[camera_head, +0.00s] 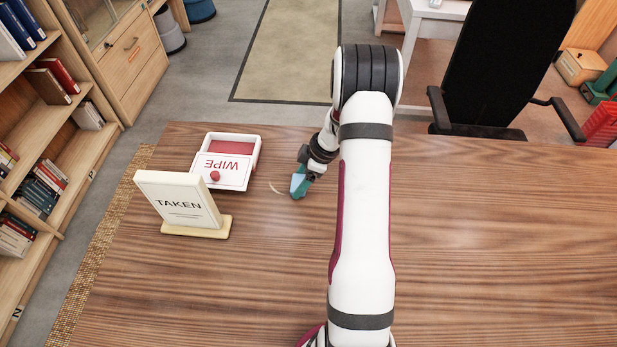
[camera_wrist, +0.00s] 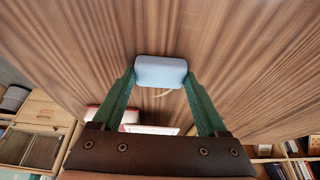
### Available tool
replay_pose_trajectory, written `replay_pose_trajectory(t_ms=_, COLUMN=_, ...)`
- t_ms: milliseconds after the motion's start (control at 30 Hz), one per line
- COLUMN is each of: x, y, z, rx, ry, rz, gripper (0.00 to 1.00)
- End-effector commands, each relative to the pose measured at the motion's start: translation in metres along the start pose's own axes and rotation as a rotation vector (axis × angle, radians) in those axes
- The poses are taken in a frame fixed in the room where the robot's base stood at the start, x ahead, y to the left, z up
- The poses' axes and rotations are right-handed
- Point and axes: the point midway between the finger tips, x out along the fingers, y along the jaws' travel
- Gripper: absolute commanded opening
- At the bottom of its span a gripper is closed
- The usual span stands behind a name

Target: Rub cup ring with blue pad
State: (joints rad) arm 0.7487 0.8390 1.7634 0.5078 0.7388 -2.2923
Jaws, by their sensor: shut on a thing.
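My gripper (camera_wrist: 160,85) is shut on the blue pad (camera_wrist: 160,71), which sits between its green fingertips in the wrist view. In the head view the pad (camera_head: 298,183) is at the fingertips, low over the wooden table, just right of the cup ring. The cup ring (camera_head: 277,189) shows as a thin pale arc on the table. Part of the ring (camera_wrist: 162,94) also shows beside the pad in the wrist view; the rest is hidden or too faint to see. I cannot tell whether the pad touches the table.
A white box marked WIPE (camera_head: 256,152) with a red interior and a red-knobbed lid stands left of the ring. A TAKEN sign (camera_head: 178,200) stands in front of it. The table (camera_head: 480,250) is clear on the right. A black chair (camera_head: 505,75) is behind it.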

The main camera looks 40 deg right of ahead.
Motion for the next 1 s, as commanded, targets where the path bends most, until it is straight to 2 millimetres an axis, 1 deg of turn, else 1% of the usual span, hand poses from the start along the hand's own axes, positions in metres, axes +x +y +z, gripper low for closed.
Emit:
replay_pose_trajectory(t_ms=933, x=0.033, y=-0.002, z=-0.080, rx=-0.001, ry=0.000, rz=-0.001, gripper=0.24)
replay_pose_trajectory(t_ms=1000, x=0.026, y=-0.001, z=-0.081, rx=-0.001, ry=0.001, rz=0.001, gripper=0.24)
